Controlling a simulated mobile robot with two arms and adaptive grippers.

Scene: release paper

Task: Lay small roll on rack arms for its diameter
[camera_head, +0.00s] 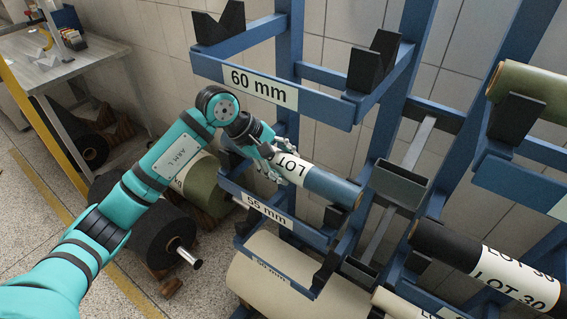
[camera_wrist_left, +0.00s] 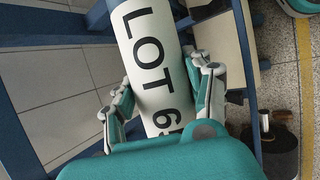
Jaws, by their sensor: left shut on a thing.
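A small blue roll (camera_head: 330,186) with a white LOT label is held slanting at the rack. My left gripper (camera_head: 280,167) is shut around its labelled part. In the left wrist view the label of the roll (camera_wrist_left: 150,60) reads "LOT 6" and more hidden digits, with a finger of my gripper (camera_wrist_left: 160,88) on each side. The roll is below the empty rack arms marked 60 mm (camera_head: 262,86) and over the arms marked 55 mm (camera_head: 266,212). I cannot tell whether it touches them. My right gripper is not in view.
A black LOT roll (camera_head: 450,246) and an olive roll (camera_head: 530,88) rest on the right rack. A black roll with a metal core (camera_head: 150,225) is on the floor at left, near a workbench (camera_head: 85,60).

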